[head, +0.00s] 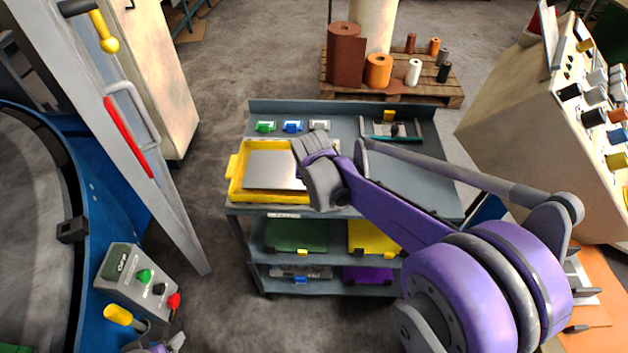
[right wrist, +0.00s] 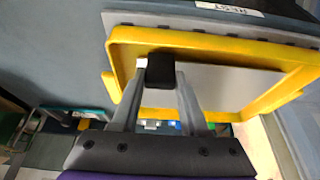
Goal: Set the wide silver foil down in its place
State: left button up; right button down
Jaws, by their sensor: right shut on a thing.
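The wide silver foil (head: 272,170) is a flat silver plate lying within a yellow raised-rim tray (head: 236,180) on the cart top. It also shows in the right wrist view (right wrist: 225,88). My right gripper (head: 308,178) is over the tray's right side, hiding part of foil and rim. In the right wrist view its fingers (right wrist: 160,85) are shut on a black block at the tray's edge (right wrist: 120,50); I cannot tell whether the block belongs to foil or tray. A purple and grey sliver at the head view's bottom edge looks like my left gripper (head: 172,345), mostly cut off.
The grey cart (head: 345,114) has small green, blue and white items behind the tray and green, yellow and purple panels below. A control box (head: 135,285) and blue machine stand left. A pallet with rolls (head: 345,55) is behind; a knobbed console (head: 530,110) is right.

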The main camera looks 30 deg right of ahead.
jog(key=shift+f, duration=0.5)
jog(key=shift+c, duration=1.7)
grip_release()
jog(key=v, duration=1.1)
